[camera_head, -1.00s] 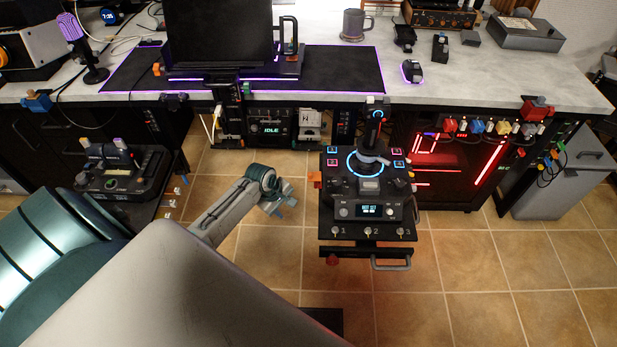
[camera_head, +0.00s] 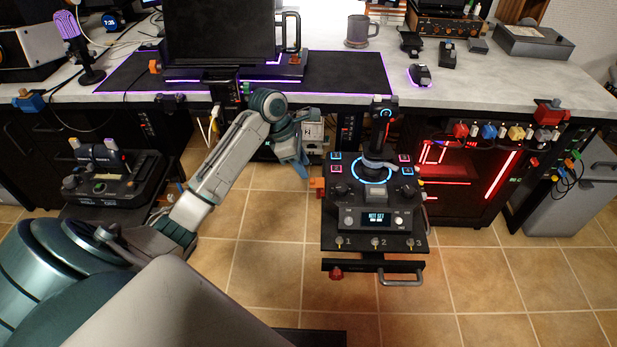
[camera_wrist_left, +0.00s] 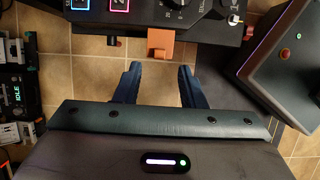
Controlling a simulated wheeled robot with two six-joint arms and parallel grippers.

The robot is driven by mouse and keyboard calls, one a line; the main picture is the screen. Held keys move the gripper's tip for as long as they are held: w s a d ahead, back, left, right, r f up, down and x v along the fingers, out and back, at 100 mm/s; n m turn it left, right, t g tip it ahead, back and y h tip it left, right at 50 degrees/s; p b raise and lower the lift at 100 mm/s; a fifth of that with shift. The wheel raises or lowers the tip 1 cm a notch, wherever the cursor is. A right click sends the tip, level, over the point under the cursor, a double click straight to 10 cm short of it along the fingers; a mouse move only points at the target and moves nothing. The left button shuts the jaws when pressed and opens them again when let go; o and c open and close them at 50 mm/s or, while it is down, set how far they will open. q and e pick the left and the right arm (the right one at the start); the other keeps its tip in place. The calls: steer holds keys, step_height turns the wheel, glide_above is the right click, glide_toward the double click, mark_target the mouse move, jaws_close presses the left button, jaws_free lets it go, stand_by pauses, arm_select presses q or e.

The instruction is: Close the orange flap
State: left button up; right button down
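The orange flap (camera_head: 318,184) is a small piece on the left side of the black joystick console (camera_head: 376,228). In the left wrist view the orange flap (camera_wrist_left: 160,43) sticks out from the console's edge. My left gripper (camera_head: 303,166) is just up and left of the flap in the head view, pointing down. In the left wrist view its two blue fingers (camera_wrist_left: 158,72) are apart with only floor between them, and the flap lies just beyond their tips. I see no contact. My right gripper is out of view.
The desk (camera_head: 440,95) stands behind the console, with a dark monitor (camera_head: 218,35). A throttle unit (camera_head: 105,170) is at the left. A red-lit computer case (camera_head: 465,180) stands right of the console. Tiled floor is open in front.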

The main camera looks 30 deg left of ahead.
mark_target(311, 179)
arm_select(q)
steer(key=x, duration=0.4)
steer(key=shift+b, duration=0.4)
steer(key=shift+w+d+f, duration=0.1)
steer(key=shift+f, duration=0.2)
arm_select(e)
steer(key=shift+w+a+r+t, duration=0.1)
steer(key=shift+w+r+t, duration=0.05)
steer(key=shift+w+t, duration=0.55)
arm_select(q)
steer(key=shift+c, duration=0.3)
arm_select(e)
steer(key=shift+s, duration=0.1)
arm_select(q)
jaws_close()
